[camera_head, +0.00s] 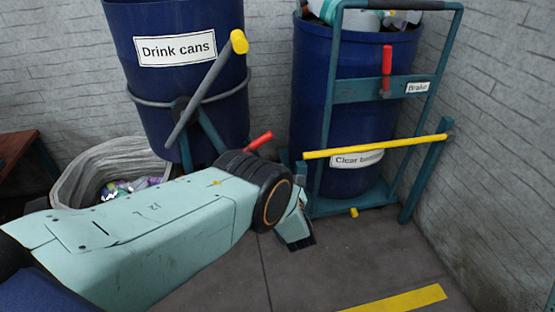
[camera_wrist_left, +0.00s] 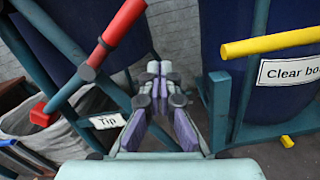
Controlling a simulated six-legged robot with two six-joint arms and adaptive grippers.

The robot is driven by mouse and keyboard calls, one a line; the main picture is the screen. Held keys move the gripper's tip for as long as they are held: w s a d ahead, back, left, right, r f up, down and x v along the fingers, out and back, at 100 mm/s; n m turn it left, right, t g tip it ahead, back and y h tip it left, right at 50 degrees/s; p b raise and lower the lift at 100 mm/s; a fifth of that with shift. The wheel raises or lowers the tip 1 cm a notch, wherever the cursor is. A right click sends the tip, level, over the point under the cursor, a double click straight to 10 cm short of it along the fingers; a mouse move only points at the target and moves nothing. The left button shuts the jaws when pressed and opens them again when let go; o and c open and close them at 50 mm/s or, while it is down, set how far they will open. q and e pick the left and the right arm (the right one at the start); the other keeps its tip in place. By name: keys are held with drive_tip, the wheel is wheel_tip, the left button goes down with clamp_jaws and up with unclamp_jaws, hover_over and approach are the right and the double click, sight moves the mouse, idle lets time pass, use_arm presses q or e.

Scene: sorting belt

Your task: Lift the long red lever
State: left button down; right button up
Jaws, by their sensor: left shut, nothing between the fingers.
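The long red lever (camera_wrist_left: 120,30) slants across the upper left of the left wrist view, near a "Tip" label (camera_wrist_left: 108,121). In the head view its red end (camera_head: 258,140) shows just above my left wrist, with the rest hidden. My left gripper (camera_wrist_left: 153,70) is shut and empty, to the right of the lever and apart from it in the wrist view. In the head view the gripper is mostly hidden behind my wrist, with a part (camera_head: 295,228) showing beyond it. My right gripper is not in view.
A "Drink cans" drum (camera_head: 170,95) hangs in a tipping frame with a yellow-knobbed crank (camera_head: 239,42). A "Clear bottles" drum (camera_head: 308,100) stands right, behind a yellow bar (camera_head: 375,147) and a short red "Brake" lever (camera_head: 387,62). A grey bin (camera_head: 70,180) is left. Front floor is open.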

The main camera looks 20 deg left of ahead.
use_arm(q)
drive_tip(key=shift+p+v, duration=0.7)
drive_tip(key=shift+v, duration=1.65)
drive_tip(key=shift+w+f, duration=0.1)
